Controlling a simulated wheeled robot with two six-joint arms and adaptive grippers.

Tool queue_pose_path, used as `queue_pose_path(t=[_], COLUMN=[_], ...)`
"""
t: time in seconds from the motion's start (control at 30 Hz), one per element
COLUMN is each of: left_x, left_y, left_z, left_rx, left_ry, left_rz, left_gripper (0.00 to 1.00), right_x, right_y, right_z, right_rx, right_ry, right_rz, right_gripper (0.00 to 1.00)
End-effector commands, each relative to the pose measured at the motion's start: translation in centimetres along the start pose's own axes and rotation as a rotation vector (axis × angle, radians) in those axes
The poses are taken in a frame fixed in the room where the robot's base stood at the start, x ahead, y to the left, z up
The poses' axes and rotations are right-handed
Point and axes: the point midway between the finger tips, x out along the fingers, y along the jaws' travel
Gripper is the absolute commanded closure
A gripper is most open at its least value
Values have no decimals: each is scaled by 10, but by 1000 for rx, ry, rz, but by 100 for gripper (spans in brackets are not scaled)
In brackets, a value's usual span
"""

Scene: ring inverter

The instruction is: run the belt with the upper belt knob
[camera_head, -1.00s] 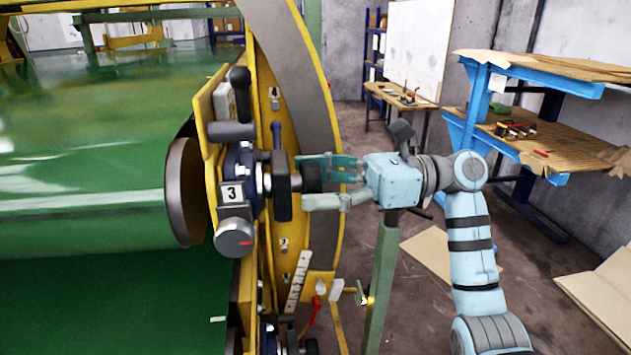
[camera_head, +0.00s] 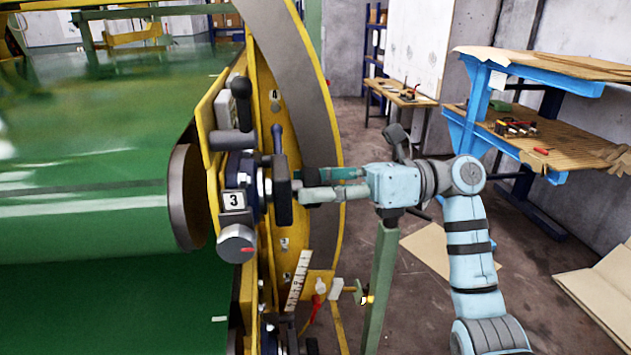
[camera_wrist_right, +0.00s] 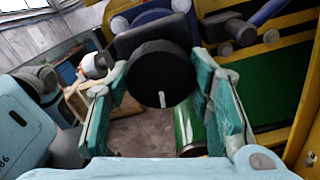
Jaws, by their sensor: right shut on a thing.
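The upper belt knob is a round black knob with a white mark (camera_wrist_right: 160,72), seen between my fingers in the right wrist view. My right gripper (camera_head: 318,185) is shut on it, with one teal finger pad on each side; it also shows in the wrist view (camera_wrist_right: 160,108). In the head view the fingers reach left to the black bearing block on the yellow frame and hide the knob. The green belt (camera_head: 85,120) runs over a roller at the left. My left gripper is not in view.
A label "3" (camera_head: 234,200) and a grey dial with a red mark (camera_head: 235,243) sit left of the knob. A blue-handled lever (camera_head: 278,140) stands close behind it. A green post (camera_head: 381,280) stands below my right gripper. A blue workbench (camera_head: 540,120) is at the right.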

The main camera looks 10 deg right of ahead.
Motion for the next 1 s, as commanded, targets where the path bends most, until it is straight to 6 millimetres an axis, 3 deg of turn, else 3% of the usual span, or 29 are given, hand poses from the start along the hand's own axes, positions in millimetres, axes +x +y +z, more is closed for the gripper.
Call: queue_pose_path(t=[0.5,1.0], left_x=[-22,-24], left_y=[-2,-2], left_z=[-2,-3], left_rx=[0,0], left_ry=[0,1], left_rz=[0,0], left_gripper=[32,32], right_x=[0,0], right_y=[1,1], right_z=[2,1], right_rx=[296,331], right_ry=[0,-1], right_rz=[0,0], right_gripper=[81,81])
